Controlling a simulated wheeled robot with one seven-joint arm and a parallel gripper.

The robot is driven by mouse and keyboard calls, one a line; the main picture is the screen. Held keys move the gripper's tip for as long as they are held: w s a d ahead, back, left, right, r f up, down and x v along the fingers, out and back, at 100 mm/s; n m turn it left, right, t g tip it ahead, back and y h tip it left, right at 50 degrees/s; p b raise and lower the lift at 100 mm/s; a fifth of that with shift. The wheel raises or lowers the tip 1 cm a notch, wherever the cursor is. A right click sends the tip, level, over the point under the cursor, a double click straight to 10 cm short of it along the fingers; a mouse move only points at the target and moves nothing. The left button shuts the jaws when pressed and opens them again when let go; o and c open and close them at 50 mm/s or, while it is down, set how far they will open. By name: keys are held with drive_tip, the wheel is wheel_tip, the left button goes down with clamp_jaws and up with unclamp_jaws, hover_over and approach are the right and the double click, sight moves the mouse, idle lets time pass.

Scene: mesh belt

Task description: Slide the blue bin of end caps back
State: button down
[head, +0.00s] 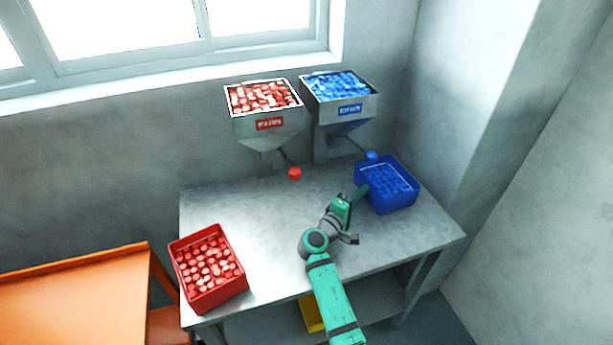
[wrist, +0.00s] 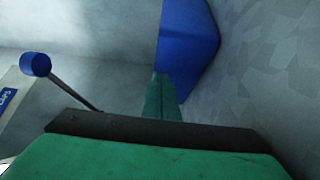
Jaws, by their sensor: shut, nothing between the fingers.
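The blue bin (head: 392,205) of end caps stands at the right of the metal table, near its back right edge, filled with blue caps. Its blue outer wall also shows in the wrist view (wrist: 187,45), at the upper middle. My gripper (head: 361,193) is shut and empty, with its fingertips close beside the bin's left wall. In the wrist view the green fingers (wrist: 164,98) reach up to the bin's lower edge; I cannot tell whether they touch it.
Behind the bin, a blue-labelled hopper (head: 346,109) has a lever with a blue knob (head: 371,155) near the bin's back. A red-labelled hopper (head: 269,124) has a red knob (head: 295,173). A red bin (head: 208,268) stands front left. The table's middle (head: 250,215) is clear.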

idle(0.6)
drive_tip(key=v, duration=1.1)
drive_tip(key=shift+w, duration=0.1)
